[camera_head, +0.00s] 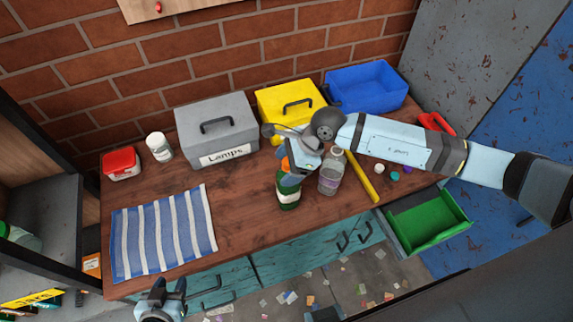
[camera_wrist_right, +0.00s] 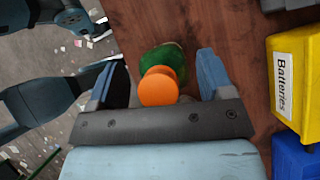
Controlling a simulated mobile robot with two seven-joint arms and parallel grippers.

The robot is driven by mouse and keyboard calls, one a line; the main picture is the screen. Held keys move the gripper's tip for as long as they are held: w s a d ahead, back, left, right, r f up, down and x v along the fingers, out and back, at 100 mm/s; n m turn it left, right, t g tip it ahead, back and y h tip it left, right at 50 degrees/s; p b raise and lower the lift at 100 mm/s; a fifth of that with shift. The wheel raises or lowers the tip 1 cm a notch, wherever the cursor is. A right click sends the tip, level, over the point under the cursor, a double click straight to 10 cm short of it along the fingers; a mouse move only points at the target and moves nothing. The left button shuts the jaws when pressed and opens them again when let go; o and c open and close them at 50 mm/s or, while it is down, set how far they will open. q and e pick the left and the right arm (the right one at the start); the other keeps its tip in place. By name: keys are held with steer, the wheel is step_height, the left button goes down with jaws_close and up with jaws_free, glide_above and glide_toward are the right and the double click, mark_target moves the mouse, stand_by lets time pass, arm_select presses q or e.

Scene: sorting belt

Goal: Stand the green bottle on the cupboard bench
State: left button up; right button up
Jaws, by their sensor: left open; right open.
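The green bottle (camera_head: 288,192) stands upright near the front edge of the wooden cupboard bench (camera_head: 240,203), with an orange cap. My right gripper (camera_head: 290,170) is over its top, open. In the right wrist view the orange cap (camera_wrist_right: 158,88) and the green bottle's shoulder (camera_wrist_right: 166,56) lie between the two spread fingers of my right gripper (camera_wrist_right: 165,80), with gaps on both sides. My left gripper (camera_head: 162,290) is open and empty, low in front of the bench's front left edge.
A clear bottle (camera_head: 330,174) stands just right of the green one, with a yellow bar (camera_head: 362,178) beyond it. A striped cloth (camera_head: 163,232) lies at left. A grey Lamps box (camera_head: 214,130), yellow box (camera_head: 288,100) and blue bin (camera_head: 366,85) line the wall. A green drawer (camera_head: 428,222) sticks out at right.

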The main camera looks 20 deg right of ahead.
steer(key=b+v, duration=0.2)
steer(key=v, duration=0.9)
steer(key=s+a+r+m+t+y, duration=0.2)
steer(key=a+m+y, duration=0.4)
steer(key=m, duration=0.1)
steer(key=s+a+r+m+t+y, duration=0.1)
steer(key=s+a+m+y, duration=0.2)
steer(key=a+m+y, duration=0.3)
steer(key=d+f+m+t+h, duration=0.4)
steer(key=f+m+t+h, duration=0.2)
steer(key=m, duration=0.8)
steer(key=d+f+m+t+h, duration=0.4)
steer(key=f+m+t+h, duration=0.2)
steer(key=m, duration=0.7)
steer(key=s+d+f+m+g+h, duration=0.2)
steer(key=s+f+m+g, duration=0.3)
steer(key=s+f+m, duration=0.4)
step_height(320, 180, down, 4)
steer(key=shift+s+d+r+h, duration=0.15)
steer(key=shift+s+d+h, duration=0.2)
steer(key=shift+s+h, duration=0.45)
